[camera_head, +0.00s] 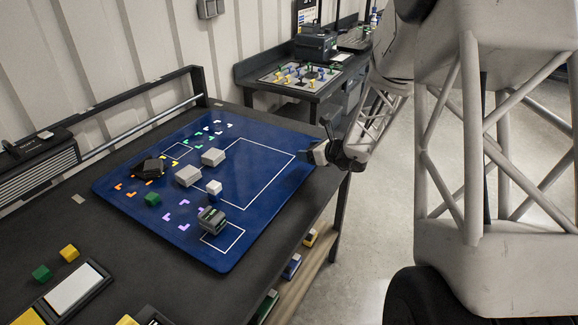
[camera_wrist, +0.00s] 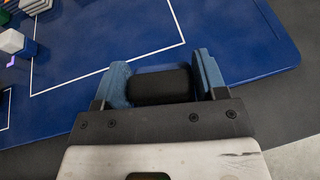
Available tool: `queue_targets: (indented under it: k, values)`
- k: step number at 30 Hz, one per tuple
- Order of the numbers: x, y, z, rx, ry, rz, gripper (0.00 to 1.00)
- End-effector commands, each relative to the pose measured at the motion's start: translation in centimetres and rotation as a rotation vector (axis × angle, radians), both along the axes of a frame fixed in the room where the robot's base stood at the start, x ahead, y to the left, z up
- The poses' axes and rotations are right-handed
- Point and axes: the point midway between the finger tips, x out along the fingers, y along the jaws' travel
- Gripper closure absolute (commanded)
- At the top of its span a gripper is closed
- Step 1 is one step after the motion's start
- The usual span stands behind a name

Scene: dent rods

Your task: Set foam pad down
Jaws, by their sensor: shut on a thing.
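The foam pad (camera_wrist: 160,86) appears to be the dark, rounded block between my fingers in the wrist view. My gripper (camera_wrist: 162,84) is shut on it, with a blue-grey finger at each side. In the head view, my gripper (camera_head: 318,152) is at the right edge of the blue mat (camera_head: 275,150), by the large white outlined square. The wrist view shows the mat (camera_wrist: 95,35) and part of a white outline beyond the fingers. The pad's underside is hidden, and I cannot tell its height above the mat.
On the mat are grey blocks (camera_head: 188,176), a white cube on a blue one (camera_head: 214,187), a green cube (camera_head: 153,199), a black item (camera_head: 149,168) and a dark grey device (camera_head: 211,219). Small coloured corner marks lie around them.

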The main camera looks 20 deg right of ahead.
Motion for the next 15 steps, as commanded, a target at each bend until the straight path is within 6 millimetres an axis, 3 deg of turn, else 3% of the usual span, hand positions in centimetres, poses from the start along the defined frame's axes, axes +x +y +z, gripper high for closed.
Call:
queue_targets:
  k: [8,15]
  values:
    - [-2.2,2.5,0.3,0.0,0.0,0.023,0.58]
    - [-6.4,6.7,0.7,0.001,0.0,0.059,0.58]
